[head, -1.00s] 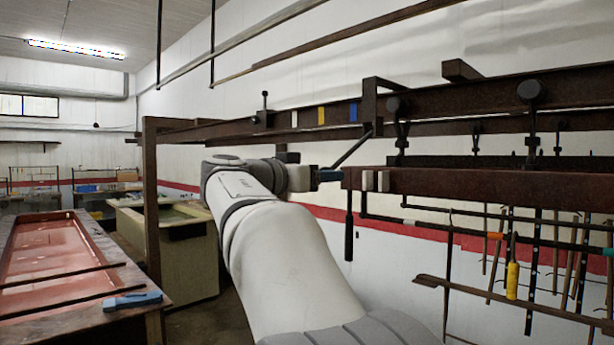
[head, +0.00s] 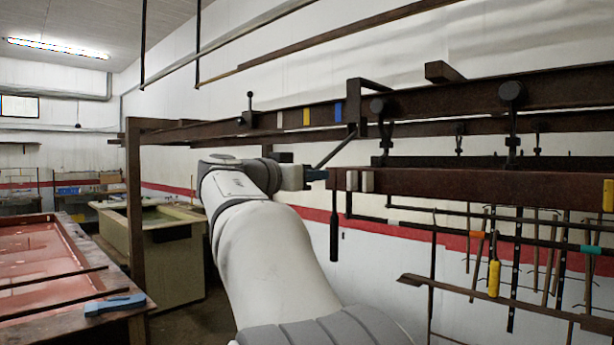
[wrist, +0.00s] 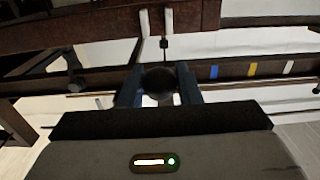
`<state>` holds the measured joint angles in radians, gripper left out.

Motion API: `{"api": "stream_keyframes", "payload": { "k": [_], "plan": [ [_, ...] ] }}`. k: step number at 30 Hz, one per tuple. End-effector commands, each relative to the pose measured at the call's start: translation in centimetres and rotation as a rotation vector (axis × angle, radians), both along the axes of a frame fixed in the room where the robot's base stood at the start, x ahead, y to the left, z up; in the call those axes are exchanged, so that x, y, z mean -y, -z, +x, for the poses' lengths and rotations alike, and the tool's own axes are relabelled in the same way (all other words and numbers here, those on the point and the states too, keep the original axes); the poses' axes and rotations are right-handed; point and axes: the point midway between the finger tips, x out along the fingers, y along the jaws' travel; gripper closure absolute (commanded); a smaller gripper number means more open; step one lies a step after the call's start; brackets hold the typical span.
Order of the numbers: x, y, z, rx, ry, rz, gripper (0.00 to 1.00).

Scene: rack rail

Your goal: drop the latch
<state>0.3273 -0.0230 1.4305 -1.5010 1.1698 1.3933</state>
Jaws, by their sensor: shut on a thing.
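A dark diagonal lever (head: 336,147), which looks like the latch, slants down and left from the brown rail (head: 430,102) towards my gripper (head: 315,174) in the head view. In the wrist view, my gripper (wrist: 158,88) has its blue fingers closed on either side of a dark round knob (wrist: 158,80). The knob appears to be the lever's end; my fingers hide its sides. A brown hanging beam (head: 450,184) with two pale blocks (head: 360,181) sits just right of my gripper. The pale blocks also show in the wrist view (wrist: 156,22).
White, yellow and blue marks (head: 310,115) sit on the rail, with a small black-knobbed lever (head: 250,103) to their left. Black trolley wheels (head: 512,92) carry hangers. Hooks and a yellow handle (head: 494,278) hang lower right. A red-topped table (head: 45,262) stands left.

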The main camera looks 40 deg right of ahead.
Motion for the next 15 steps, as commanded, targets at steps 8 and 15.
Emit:
{"api": "stream_keyframes", "payload": {
  "k": [8,15],
  "plan": [
    [0.02,0.01,-0.04,0.0,0.001,0.0,0.82],
    [0.24,0.47,-0.04,0.0,0.002,0.001,0.82]
  ]
}}
